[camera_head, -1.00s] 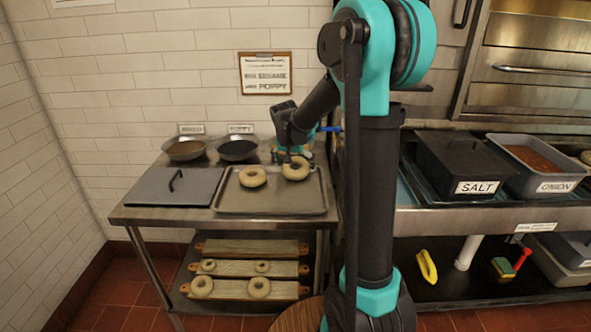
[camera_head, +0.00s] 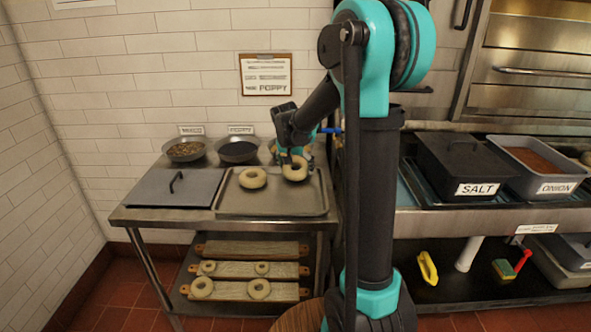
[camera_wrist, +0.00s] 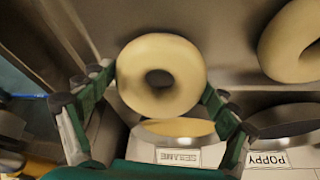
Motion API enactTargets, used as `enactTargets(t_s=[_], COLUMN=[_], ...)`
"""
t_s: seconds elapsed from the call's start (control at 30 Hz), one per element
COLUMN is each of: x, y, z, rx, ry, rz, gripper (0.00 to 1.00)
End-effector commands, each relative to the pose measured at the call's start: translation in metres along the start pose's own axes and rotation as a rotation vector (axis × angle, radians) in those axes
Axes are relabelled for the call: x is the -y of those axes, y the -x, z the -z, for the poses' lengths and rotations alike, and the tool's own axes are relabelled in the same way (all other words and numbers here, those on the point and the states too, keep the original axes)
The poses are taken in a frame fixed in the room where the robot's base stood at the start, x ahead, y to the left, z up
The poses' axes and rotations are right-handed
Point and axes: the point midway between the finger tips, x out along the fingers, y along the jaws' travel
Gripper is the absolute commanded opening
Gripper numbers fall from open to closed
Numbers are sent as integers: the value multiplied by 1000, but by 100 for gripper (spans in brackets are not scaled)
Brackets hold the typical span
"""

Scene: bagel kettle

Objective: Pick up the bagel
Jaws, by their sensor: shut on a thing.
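A pale bagel (camera_head: 294,169) is at my gripper (camera_head: 290,156) over the right half of the metal tray (camera_head: 272,205). In the wrist view the bagel (camera_wrist: 140,72) sits between the two green fingers of my gripper (camera_wrist: 160,92), which are shut on its sides. Its hole faces the camera. Whether it touches the tray is hard to tell. A second bagel (camera_head: 253,178) lies on the tray to the left, and it also shows at the right edge of the wrist view (camera_wrist: 290,40).
A grey lid (camera_head: 170,188) lies left of the tray. Several bowls stand behind, including a poppy bowl (camera_head: 238,151) and a mixed-topping bowl (camera_head: 186,151). Boards with more bagels (camera_head: 259,289) rest on the lower shelf. A salt bin (camera_head: 470,165) stands at right.

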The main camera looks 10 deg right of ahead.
Motion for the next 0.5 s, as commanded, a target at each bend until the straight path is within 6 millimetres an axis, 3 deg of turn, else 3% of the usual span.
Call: enactTargets(t_s=[0.27,0.5], x=[0,0], y=[35,98], z=[14,40], rx=[0,0], ry=[0,0], rz=[0,0], gripper=[52,52])
